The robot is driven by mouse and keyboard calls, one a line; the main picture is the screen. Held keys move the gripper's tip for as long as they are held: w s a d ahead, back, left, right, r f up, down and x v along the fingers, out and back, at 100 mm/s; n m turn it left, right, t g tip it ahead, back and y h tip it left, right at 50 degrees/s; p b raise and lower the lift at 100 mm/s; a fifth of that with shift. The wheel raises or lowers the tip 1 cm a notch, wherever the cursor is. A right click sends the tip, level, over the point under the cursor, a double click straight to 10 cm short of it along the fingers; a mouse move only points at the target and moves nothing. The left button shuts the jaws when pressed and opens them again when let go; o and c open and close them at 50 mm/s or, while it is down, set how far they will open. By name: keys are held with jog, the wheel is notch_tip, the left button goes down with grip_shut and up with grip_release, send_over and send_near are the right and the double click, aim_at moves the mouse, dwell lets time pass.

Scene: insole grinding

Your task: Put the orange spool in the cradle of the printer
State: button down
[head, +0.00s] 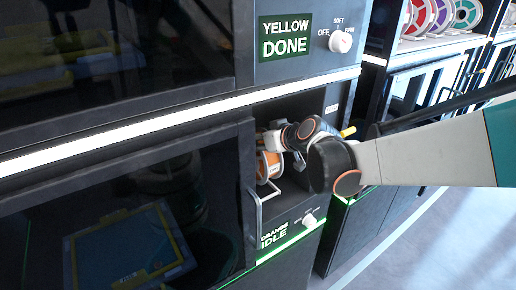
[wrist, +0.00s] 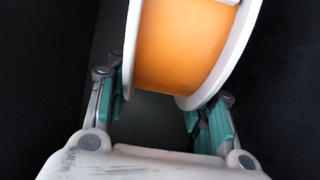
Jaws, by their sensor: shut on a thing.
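The orange spool (head: 268,166), with white flanges, is inside the open bay of the lower printer (head: 318,186), upright near the bay's left side. My gripper (wrist: 166,92) is shut on it; in the wrist view the teal finger pads lie against the outer sides of the two flanges of the spool (wrist: 185,45). In the head view my wrist reaches into the bay from the right and hides part of the spool. The cradle cannot be made out, so I cannot tell whether the spool touches it.
The lower printer's display (head: 274,236) reads "ORANGE IDLE", with a knob (head: 309,220) beside it. A white handle (head: 259,212) stands at the bay's left edge. The upper display (head: 285,37) reads "YELLOW DONE". Coloured spools (head: 440,15) sit on a shelf at the upper right.

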jog(key=shift+f+b, duration=0.95)
jog(key=shift+f, duration=1.6)
jog(key=c, duration=0.8)
grip_release()
jog(key=shift+o, duration=0.2)
